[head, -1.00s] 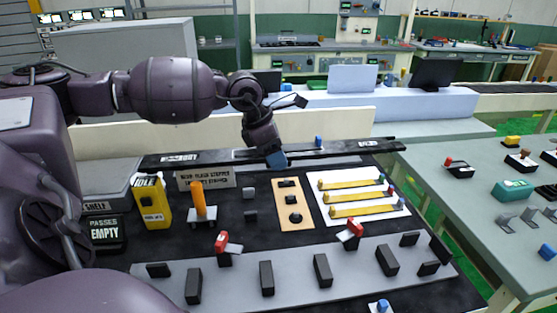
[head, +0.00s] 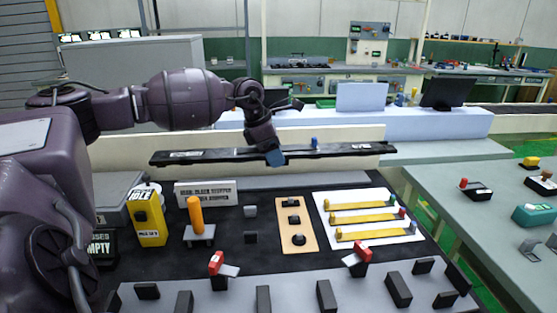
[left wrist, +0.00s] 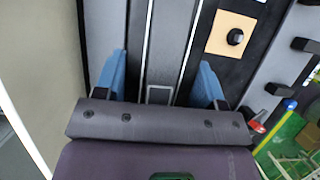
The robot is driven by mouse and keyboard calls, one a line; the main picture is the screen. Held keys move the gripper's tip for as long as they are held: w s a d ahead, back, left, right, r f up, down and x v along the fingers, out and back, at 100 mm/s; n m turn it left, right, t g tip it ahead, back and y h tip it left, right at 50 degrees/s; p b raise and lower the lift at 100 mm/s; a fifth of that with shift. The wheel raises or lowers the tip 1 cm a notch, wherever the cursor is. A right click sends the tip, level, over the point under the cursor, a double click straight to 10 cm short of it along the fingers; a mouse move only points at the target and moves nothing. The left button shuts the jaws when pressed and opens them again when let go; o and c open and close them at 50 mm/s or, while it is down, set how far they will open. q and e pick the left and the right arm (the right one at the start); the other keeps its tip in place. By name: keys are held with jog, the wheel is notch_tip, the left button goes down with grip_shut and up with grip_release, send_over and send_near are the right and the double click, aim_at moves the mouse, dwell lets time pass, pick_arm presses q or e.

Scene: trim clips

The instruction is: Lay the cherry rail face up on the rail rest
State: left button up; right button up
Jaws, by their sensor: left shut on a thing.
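A long black rail (head: 215,155) with white labels spans the back of the table in the head view; I see no cherry colour on it. My left gripper (head: 274,158) is shut on it near its middle and holds it roughly level above the table. In the left wrist view my blue fingers (left wrist: 163,88) stand on both sides of a dark strip running away from me. My right gripper is out of view.
On the dark table stand a yellow box (head: 149,220), an orange post (head: 195,215), a tan button panel (head: 297,222) and a white board (head: 335,200) with yellow bars. Red-topped clips (head: 216,263) rise at the slab's back edge. A second table (head: 475,225) stands right.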

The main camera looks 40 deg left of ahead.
pick_arm(q)
jog(key=shift+w+a+f+b, duration=0.55)
jog(key=shift+w+a+b, duration=1.8)
jog(key=shift+w+a, duration=0.85)
jog(key=f, duration=0.7)
jog(key=shift+s+a+f, duration=0.25)
jog(key=shift+s+a, duration=0.1)
jog(key=shift+f+b, duration=0.35)
jog(key=shift+f, duration=0.4)
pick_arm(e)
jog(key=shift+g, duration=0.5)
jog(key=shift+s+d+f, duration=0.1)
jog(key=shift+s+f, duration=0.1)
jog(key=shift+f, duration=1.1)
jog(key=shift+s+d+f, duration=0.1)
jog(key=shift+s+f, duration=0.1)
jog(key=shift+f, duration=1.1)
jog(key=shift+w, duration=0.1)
pick_arm(q)
jog(key=o, duration=0.9)
jog(key=shift+o, duration=1.2)
jog(key=shift+s+r, duration=0.1)
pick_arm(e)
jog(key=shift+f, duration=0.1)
